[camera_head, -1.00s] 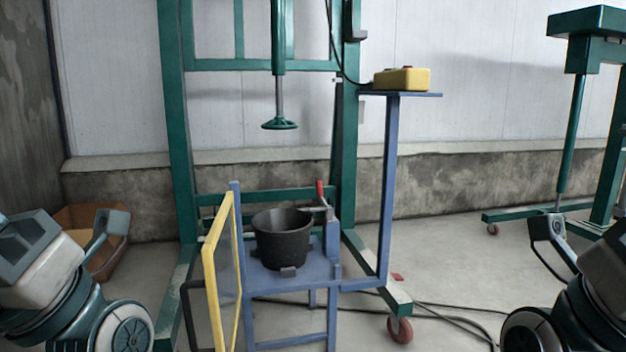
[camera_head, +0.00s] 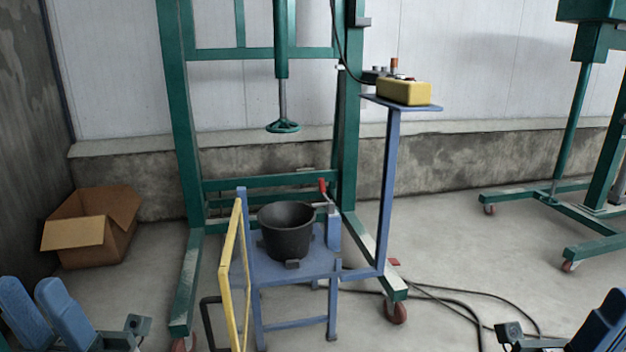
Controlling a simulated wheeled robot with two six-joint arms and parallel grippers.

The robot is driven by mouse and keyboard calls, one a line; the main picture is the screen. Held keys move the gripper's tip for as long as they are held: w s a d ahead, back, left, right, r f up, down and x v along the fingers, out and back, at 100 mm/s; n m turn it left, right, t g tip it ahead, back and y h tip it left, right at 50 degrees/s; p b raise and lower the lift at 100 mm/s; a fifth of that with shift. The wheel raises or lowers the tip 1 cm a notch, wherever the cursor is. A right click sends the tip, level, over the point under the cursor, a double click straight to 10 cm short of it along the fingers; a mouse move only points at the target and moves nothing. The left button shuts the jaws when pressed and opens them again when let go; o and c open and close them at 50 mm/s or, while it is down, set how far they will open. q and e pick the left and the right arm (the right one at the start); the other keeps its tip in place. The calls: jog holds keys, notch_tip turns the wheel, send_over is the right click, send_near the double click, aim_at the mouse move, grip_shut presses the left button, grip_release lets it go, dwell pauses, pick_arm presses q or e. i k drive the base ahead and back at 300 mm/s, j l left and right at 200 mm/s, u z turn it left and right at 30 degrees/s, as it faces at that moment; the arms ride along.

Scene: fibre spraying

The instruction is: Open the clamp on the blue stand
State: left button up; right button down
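The clamp (camera_head: 329,205) is a small grey metal piece with a red handle (camera_head: 323,186). It sits at the back right of the blue stand (camera_head: 332,266), beside the rim of a black bucket (camera_head: 286,232). The handle points upward; the clamp's jaw is too small to read. The bucket stands upright on the blue stand. Blue parts of my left arm's end show at the bottom left corner and a blue part of my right arm's end at the bottom right. Both are cut off by the frame, far from the clamp, and their finger opening is unclear.
A yellow-framed panel (camera_head: 228,285) stands at the stand's left. A yellow control box (camera_head: 404,92) rests on a blue shelf at the right. A green frame (camera_head: 180,120) with a hanging press disc (camera_head: 283,126) surrounds the stand. An open cardboard box (camera_head: 90,235) lies left. Cables cross the floor.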

aim_at(322, 185)
jog(key=i+u, duration=0.4)
jog(key=i, duration=1)
